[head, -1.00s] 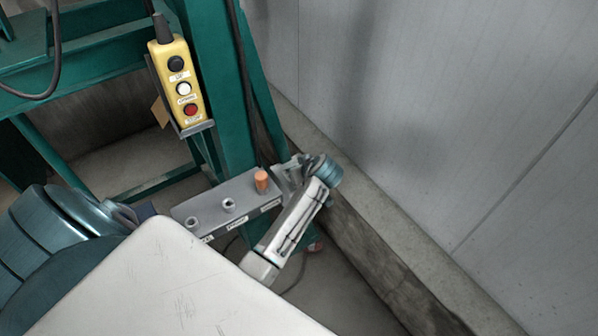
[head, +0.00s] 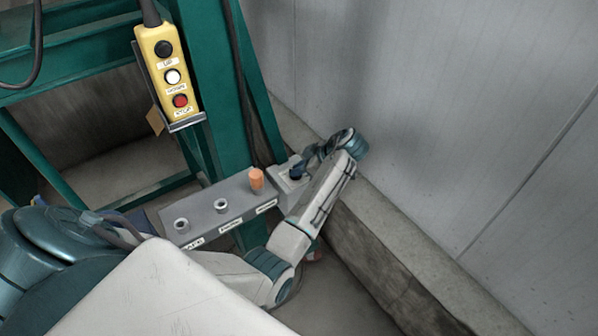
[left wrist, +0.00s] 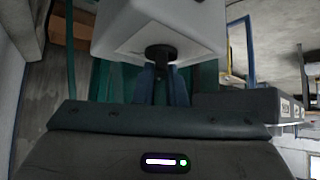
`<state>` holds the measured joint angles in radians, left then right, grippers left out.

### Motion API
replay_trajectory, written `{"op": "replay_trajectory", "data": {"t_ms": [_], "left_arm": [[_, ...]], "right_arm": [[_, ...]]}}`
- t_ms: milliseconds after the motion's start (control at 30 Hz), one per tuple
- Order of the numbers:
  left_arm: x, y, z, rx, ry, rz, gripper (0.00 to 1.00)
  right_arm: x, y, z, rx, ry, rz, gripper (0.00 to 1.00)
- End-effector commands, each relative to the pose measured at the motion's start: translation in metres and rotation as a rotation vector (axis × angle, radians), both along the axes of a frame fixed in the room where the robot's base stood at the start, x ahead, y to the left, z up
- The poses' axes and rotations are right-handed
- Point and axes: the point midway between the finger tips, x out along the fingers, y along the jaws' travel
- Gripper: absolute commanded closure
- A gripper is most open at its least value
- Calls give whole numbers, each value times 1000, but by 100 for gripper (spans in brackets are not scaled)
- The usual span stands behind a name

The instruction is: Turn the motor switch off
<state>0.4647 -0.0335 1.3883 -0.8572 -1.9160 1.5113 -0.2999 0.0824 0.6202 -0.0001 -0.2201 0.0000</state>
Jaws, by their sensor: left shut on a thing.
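The motor switch is a pale grey box (head: 288,187) at the right end of a grey rack, against the green post. In the left wrist view the box (left wrist: 165,22) fills the top, with a black knob (left wrist: 160,54) on its face. My left gripper (head: 299,169) is over the switch in the head view. In the left wrist view its blue fingers (left wrist: 164,82) are shut on the knob, one on each side. The head view is too coarse to read the knob's setting. My right gripper is in neither view.
The grey rack (head: 203,202) has labelled sockets and an orange plug (head: 256,180) close left of the switch. A yellow pendant (head: 167,70) with black, white and red buttons hangs on the green frame (head: 215,90). A grey wall (head: 440,100) stands right.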

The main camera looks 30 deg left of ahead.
Motion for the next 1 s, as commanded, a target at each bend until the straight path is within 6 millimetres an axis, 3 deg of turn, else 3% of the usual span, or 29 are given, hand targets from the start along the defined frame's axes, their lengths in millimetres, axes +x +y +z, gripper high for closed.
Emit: {"op": "replay_trajectory", "data": {"t_ms": [567,600,700,1000], "left_arm": [[1,0,2,1,-3,30,100],[1,0,2,1,-3,30,83],[1,0,1,1,-3,31,67],[1,-1,1,-1,-2,30,67]], "right_arm": [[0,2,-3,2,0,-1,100],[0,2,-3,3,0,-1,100],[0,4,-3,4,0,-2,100],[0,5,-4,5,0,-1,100]]}}
